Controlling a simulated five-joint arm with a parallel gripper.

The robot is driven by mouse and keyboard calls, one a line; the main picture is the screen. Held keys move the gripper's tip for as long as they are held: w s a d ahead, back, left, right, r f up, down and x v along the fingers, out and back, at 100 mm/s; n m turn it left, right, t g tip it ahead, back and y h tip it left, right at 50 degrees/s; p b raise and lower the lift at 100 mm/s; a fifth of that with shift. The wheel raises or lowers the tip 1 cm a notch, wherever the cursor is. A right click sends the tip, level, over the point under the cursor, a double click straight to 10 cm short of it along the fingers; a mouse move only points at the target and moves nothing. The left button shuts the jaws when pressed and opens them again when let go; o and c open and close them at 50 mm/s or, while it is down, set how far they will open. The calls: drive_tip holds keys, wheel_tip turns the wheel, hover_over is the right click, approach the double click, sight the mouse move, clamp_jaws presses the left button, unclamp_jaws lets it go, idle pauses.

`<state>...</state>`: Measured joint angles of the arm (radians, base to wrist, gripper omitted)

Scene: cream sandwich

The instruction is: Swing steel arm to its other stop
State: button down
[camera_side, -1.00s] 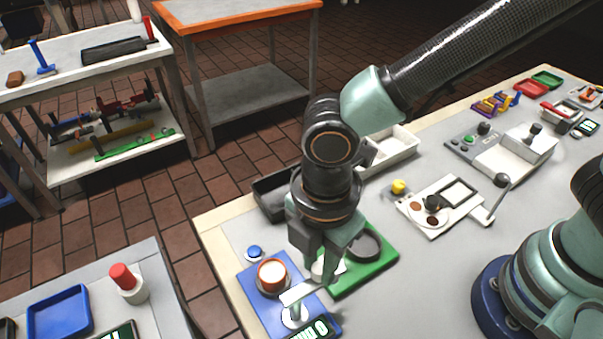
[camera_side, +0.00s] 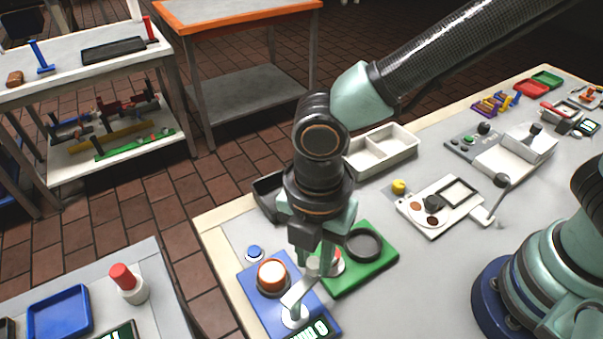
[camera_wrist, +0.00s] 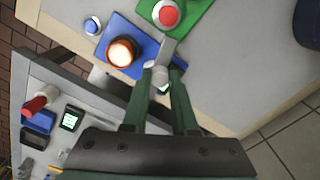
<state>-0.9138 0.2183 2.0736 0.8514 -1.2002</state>
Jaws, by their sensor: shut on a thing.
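The pale steel arm (camera_side: 298,293) stands on a small post over a white disc on the blue board (camera_side: 255,293). In the side view it slants up and right toward my gripper (camera_side: 318,268). My gripper is shut on a light knob-like part of it; the fingers hide part of this hold. The wrist view shows the light part between my fingertips (camera_wrist: 160,76), with the grey bar (camera_wrist: 168,50) running up from there. A round orange-rimmed piece with a pale top (camera_side: 271,275) sits beside the arm on the blue board. A display (camera_side: 312,331) is at the board's near edge.
A green board (camera_side: 378,267) with a dark ring adjoins the right; a red-topped white piece (camera_wrist: 167,13) is by its edge. A blue button (camera_side: 255,253), a white divided tray (camera_side: 383,153) and a dark tray (camera_side: 268,190) are near. Bare table lies right of the green board.

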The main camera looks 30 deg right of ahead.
drive_tip(key=shift+w+a+n, duration=0.5)
drive_tip(key=shift+a+n, duration=0.2)
drive_tip(key=shift+n, duration=1.75)
drive_tip(key=shift+w+a+n, duration=0.45)
drive_tip(key=shift+a+n, duration=0.2)
drive_tip(key=shift+n, duration=1.85)
drive_tip(key=shift+w+a+n, duration=0.5)
drive_tip(key=shift+a+n, duration=0.2)
drive_tip(key=shift+n, duration=1.75)
drive_tip(key=c, duration=0.7)
unclamp_jaws()
drive_tip(key=shift+r, duration=0.1)
wheel_tip(320, 180, up, 12)
